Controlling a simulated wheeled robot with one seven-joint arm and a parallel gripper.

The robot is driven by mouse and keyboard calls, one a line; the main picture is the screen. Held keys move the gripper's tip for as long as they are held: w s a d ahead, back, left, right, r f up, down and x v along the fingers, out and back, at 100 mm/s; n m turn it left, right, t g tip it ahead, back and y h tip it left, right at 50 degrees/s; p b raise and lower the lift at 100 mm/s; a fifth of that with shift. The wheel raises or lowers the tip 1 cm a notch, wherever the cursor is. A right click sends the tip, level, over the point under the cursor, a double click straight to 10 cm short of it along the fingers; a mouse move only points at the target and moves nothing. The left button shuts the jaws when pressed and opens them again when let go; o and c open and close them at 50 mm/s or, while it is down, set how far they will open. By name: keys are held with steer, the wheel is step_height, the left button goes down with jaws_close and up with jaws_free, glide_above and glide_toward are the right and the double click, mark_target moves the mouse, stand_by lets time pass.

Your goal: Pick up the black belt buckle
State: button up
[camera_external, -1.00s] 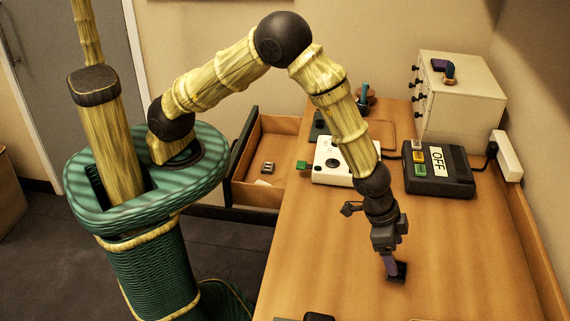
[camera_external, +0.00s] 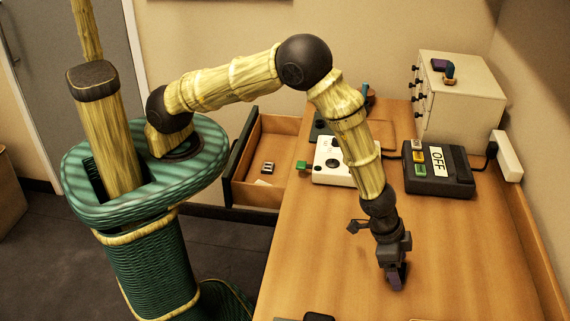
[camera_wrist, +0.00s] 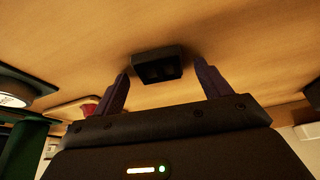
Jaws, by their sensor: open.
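The black belt buckle (camera_wrist: 156,64), a small dark rectangular piece, lies on the wooden table in the wrist view. It sits between and just beyond the two purple fingertips, with visible gaps on both sides. My gripper (camera_wrist: 162,72) is open and empty. In the external view my gripper (camera_external: 394,281) points down, close above the front right part of the table, and largely hides the buckle there. Whether the fingers reach down beside the buckle is hard to tell.
Behind my gripper on the table (camera_external: 330,260) stand a white box with a dial (camera_external: 334,162) and a black box marked OFF (camera_external: 438,172). A cream drawer cabinet (camera_external: 460,100) is at the back. An open drawer (camera_external: 284,150) juts out at left. Dark items cut the bottom edge.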

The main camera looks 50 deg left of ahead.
steer(key=c, duration=1.1)
step_height(320, 180, up, 10)
steer(key=b, duration=0.2)
steer(key=shift+b, duration=0.3)
